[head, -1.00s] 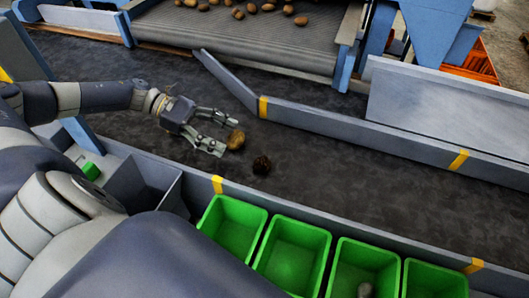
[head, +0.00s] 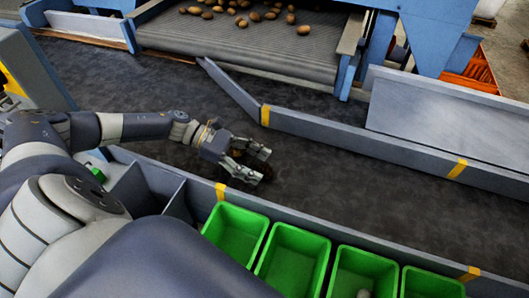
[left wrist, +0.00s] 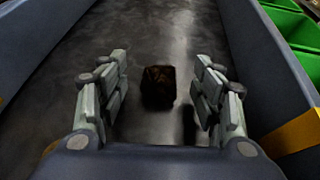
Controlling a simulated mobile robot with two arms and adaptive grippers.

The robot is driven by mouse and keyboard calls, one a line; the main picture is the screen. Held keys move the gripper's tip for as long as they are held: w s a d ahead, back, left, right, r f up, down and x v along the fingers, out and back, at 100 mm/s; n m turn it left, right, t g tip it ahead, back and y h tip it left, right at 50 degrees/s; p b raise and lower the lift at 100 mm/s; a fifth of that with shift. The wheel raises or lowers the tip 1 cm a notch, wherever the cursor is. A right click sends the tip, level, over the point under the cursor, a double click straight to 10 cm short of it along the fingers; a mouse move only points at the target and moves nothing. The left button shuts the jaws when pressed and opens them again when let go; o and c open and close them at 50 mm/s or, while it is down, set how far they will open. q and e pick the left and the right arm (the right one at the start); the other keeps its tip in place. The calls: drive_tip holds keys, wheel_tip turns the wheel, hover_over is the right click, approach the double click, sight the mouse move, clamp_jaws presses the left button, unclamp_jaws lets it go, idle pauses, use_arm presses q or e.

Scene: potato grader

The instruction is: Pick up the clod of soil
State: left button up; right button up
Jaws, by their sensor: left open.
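The clod of soil (left wrist: 158,87) is a dark brown, rough lump lying on the dark belt. In the left wrist view it sits between the two fingers of my left gripper, with a gap on each side. In the head view my left gripper (head: 262,165) is low over the belt, its open fingers around the clod, which is mostly hidden there. My right gripper is not in view.
Green bins (head: 297,255) stand along the near side, beyond the belt's grey near wall (head: 330,222). A grey guide rail (head: 360,143) runs along the far side. Potatoes (head: 303,30) lie on the roller conveyor at the back. The belt (head: 400,190) to the right is clear.

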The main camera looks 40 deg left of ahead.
sight(260, 166)
use_arm(q)
drive_tip(key=shift+w+d+f, duration=0.2)
drive_tip(key=shift+d+f, duration=0.05)
drive_tip(key=shift+d, duration=0.3)
drive_tip(key=c, duration=1.2)
drive_tip(key=shift+o, duration=0.2)
drive_tip(key=shift+r, duration=0.15)
wheel_tip(260, 166, up, 9)
drive_tip(key=shift+r+b, duration=0.1)
drive_tip(key=shift+b, duration=0.8)
drive_tip(key=shift+r, duration=0.3)
